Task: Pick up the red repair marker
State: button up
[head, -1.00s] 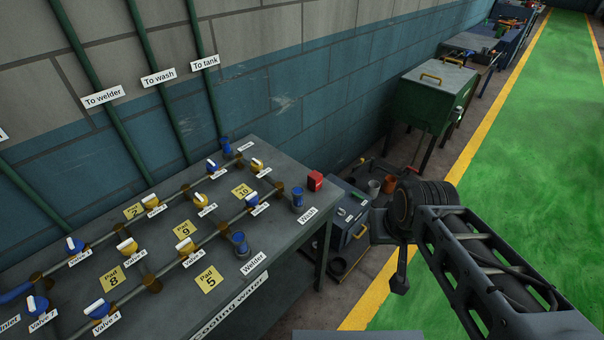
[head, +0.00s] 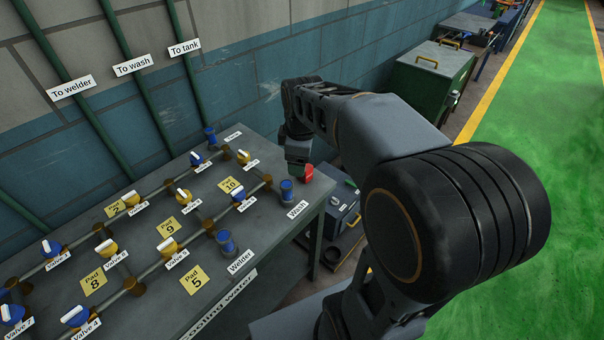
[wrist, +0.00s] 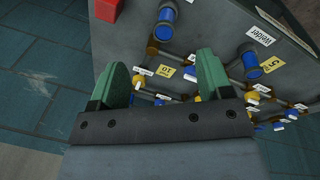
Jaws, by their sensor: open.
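The red repair marker (head: 308,172) is a small red block at the far right corner of the grey bench top, partly hidden behind my gripper in the head view. It also shows in the wrist view at the top left edge (wrist: 104,9), cut off by the frame. My gripper (wrist: 160,66) has two green fingers spread apart with nothing between them. In the head view my gripper (head: 298,155) hangs by the marker, overlapping its left side. In the wrist view the marker lies beyond the left finger, apart from it.
The cooling water bench (head: 262,238) carries pipes, several valves, yellow pad labels and blue fittings. A blue fitting by the Wash label (head: 287,191) stands close to the marker. The wall (head: 245,95) is behind. A grey toolbox (head: 340,212) sits below, right of the bench.

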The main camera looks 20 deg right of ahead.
jog(key=w+d+f+n+g, duration=0.2)
jog(key=w+d+f+n, duration=0.35)
jog(key=w+n, duration=0.5)
jog(key=n, duration=0.1)
send_over(308, 175)
jog(key=w, duration=0.2)
notch_tip(308, 175, down, 7)
jog(key=shift+r+b, duration=0.1)
jog(key=shift+b, duration=0.35)
jog(key=shift+w+f+p, duration=0.1)
jog(key=shift+f+p, duration=0.2)
jog(key=shift+f, duration=3.05)
jog(key=c, duration=1)
jog(key=shift+r, duration=0.1)
